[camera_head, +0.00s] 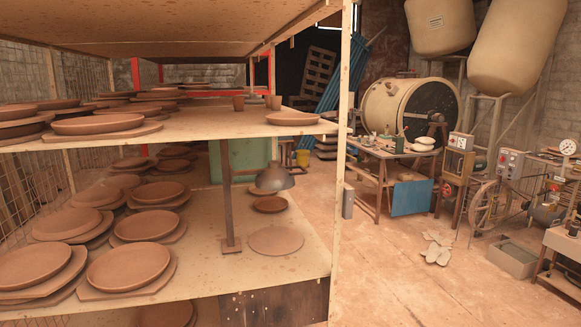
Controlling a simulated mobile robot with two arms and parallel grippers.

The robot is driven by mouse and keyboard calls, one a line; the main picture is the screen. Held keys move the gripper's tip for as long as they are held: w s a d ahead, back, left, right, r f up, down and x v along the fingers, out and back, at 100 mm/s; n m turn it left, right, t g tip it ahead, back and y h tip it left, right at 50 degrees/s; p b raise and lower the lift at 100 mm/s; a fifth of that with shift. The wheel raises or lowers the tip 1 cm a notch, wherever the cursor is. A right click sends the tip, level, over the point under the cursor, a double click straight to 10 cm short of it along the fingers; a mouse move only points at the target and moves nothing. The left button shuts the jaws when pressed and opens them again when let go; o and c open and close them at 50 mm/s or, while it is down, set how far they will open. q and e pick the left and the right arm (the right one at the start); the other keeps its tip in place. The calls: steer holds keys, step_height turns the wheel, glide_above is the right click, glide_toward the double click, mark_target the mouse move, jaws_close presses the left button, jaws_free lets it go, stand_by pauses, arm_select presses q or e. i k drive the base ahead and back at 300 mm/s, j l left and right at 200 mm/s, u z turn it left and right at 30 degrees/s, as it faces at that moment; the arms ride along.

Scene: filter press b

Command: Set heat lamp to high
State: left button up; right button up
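What looks like the heat lamp is a grey metal dome shade (274,178) on the lower shelf of the drying rack. A dark upright post (227,190) on a flat foot stands just left of it. Under the shade lie a small clay dish (270,204) and a bare round board (276,241). A small grey box (348,201) shows beside the rack's front right post; I cannot tell whether it belongs to the lamp. No lamp switch or setting can be made out. Neither of my grippers is in view.
The wooden rack (240,128) fills the left side, its shelves holding many clay plates. A workbench (385,153) with tools stands behind to the right. Machines with a wheel (490,206) and a gauge stand far right. The floor (410,285) right of the rack is mostly clear.

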mark_target(275, 177)
steer(key=i+l+u, duration=0.15)
steer(key=i+l, duration=0.2)
steer(key=i, duration=0.15)
steer(key=i+l+u, duration=0.1)
steer(key=i+l, duration=0.3)
steer(key=i, duration=0.1)
